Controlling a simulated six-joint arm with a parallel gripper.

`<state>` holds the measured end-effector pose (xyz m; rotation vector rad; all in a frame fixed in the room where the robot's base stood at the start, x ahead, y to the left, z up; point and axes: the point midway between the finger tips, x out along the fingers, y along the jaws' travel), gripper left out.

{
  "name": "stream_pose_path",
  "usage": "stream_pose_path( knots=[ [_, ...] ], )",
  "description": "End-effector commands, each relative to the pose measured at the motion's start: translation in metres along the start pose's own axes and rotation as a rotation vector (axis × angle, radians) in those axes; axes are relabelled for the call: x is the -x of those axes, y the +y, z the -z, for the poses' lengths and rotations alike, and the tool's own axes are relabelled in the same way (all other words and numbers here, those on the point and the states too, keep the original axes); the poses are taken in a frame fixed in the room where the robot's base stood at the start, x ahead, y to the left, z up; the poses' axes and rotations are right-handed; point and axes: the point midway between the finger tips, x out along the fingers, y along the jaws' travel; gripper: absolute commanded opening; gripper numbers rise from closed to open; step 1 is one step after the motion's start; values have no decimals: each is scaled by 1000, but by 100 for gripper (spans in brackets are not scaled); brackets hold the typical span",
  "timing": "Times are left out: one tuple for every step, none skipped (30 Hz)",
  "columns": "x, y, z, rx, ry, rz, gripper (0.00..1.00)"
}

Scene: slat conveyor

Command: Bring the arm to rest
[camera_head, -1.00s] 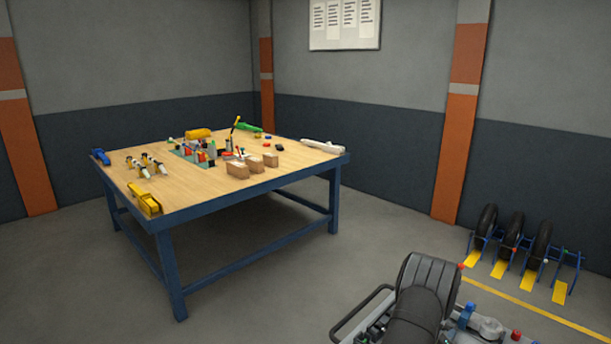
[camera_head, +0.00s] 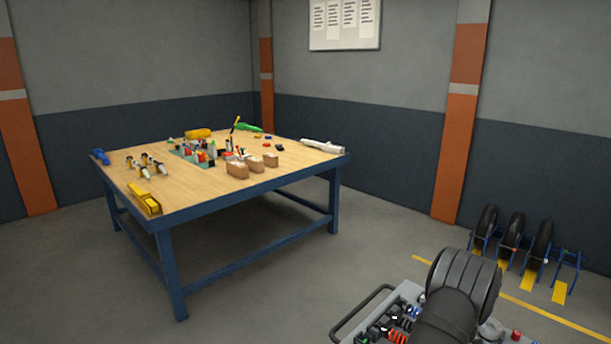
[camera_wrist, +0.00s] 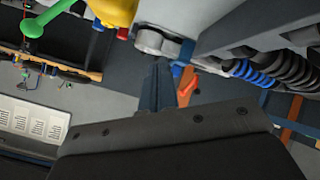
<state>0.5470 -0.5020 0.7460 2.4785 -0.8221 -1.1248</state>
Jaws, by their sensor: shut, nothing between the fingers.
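My gripper (camera_wrist: 165,85) shows in the wrist view as a narrow dark pair of fingers, closed together with nothing between them. It points into a space among coloured parts. A grey rounded fitting (camera_wrist: 158,42) is just beyond the fingertips, and whether they touch it I cannot tell. In the head view the gripper cannot be made out.
In the wrist view, a yellow part (camera_wrist: 115,12), a green knob (camera_wrist: 33,28) and blue and black springs (camera_wrist: 250,72) are close around. In the head view, a workbench (camera_head: 255,187) holds tools and blocks. A wheel rack (camera_head: 568,262) stands at right. Open floor (camera_head: 300,270) lies between.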

Motion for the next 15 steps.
stream_pose_path(
  knots=[
    [0,4,-1,-23,-16,13,0],
    [0,5,-2,-36,-28,24,0],
    [1,7,-5,-55,-44,37,0],
    [1,8,-6,-68,-55,46,0],
    [1,10,-7,-82,-66,54,0],
    [2,11,-9,-97,-80,65,0],
    [2,13,-10,-109,-89,72,0],
    [3,14,-10,-120,-98,79,0],
    [3,15,-11,-132,-109,87,0],
    [4,16,-12,-141,-116,92,0],
    [4,17,-13,-149,-123,97,0],
    [4,17,-14,-158,-131,103,0],
    [5,18,-14,-163,-136,106,0],
    [5,18,-15,-168,-140,108,0],
    [5,19,-16,-173,-145,112,0]
  ],
)
